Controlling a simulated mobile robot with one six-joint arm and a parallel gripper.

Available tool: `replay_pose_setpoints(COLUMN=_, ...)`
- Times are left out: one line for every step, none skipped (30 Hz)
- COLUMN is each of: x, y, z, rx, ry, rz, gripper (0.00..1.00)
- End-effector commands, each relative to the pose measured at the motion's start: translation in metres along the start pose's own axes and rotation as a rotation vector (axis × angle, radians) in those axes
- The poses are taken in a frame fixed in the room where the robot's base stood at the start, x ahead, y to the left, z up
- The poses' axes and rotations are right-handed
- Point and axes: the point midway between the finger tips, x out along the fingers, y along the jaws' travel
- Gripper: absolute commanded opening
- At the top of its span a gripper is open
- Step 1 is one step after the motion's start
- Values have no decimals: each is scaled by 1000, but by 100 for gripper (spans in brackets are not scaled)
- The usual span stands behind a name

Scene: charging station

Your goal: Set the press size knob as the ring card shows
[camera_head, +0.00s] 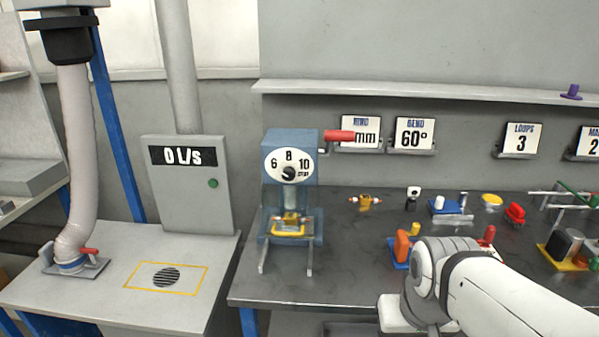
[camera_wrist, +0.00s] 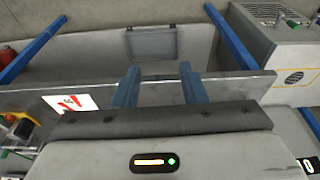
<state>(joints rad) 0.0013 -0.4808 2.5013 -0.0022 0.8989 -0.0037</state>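The blue press (camera_head: 290,146) stands at the left end of the dark bench. Its white dial carries 6, 8 and 10 mm, with the dark size knob (camera_head: 289,173) at its centre; the knob's exact pointing is too small to tell. The ring card (camera_head: 360,133) stands on the wall ledge to the right, its number hidden behind the press's red handle (camera_head: 340,136); only "mm" shows. My gripper (camera_wrist: 160,75) shows in the wrist view as two blue fingers, apart and with nothing between them. It is not visible in the head view and is away from the knob.
Cards reading BEND 60° (camera_head: 414,134) and LOOPS 3 (camera_head: 520,138) stand along the wall. Several small tools and parts sit on the right of the bench (camera_head: 345,285). My arm covers its front right. A hose stand (camera_head: 75,160) and 0 L/s box (camera_head: 185,190) are left.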

Motion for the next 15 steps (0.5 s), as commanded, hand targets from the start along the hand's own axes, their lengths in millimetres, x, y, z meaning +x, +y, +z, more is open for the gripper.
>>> replay_pose_setpoints(x=1, y=-1, z=-2, rx=-3, ry=4, rz=-2, gripper=43)
replay_pose_setpoints(x=2, y=-2, z=-5, rx=-9, ry=11, rz=-6, gripper=45)
replay_pose_setpoints(x=4, y=-6, z=-12, rx=-20, ry=29, rz=-15, gripper=49)
replay_pose_setpoints(x=5, y=-9, z=-20, rx=-32, ry=48, rz=-24, gripper=51)
replay_pose_setpoints(x=8, y=-14, z=-29, rx=-58, ry=74, rz=-37, gripper=54)
replay_pose_setpoints(x=11, y=-22, z=-46, rx=-85, ry=119, rz=-56, gripper=57)
replay_pose_setpoints(x=14, y=-30, z=-61, rx=-108, ry=160, rz=-71, gripper=57)
replay_pose_setpoints(x=17, y=-38, z=-79, rx=-132, ry=208, rz=-86, gripper=57)
replay_pose_setpoints(x=21, y=-51, z=-104, rx=-166, ry=279, rz=-106, gripper=57)
replay_pose_setpoints(x=24, y=-61, z=-124, rx=-191, ry=337, rz=-120, gripper=57)
replay_pose_setpoints(x=26, y=-73, z=-145, rx=-215, ry=398, rz=-131, gripper=57)
replay_pose_setpoints(x=28, y=-88, z=-173, rx=-244, ry=483, rz=-142, gripper=57)
replay_pose_setpoints(x=29, y=-99, z=-193, rx=-264, ry=547, rz=-145, gripper=57)
replay_pose_setpoints(x=30, y=-110, z=-212, rx=-281, ry=609, rz=-144, gripper=57)
replay_pose_setpoints(x=32, y=-124, z=-237, rx=-299, ry=691, rz=-137, gripper=57)
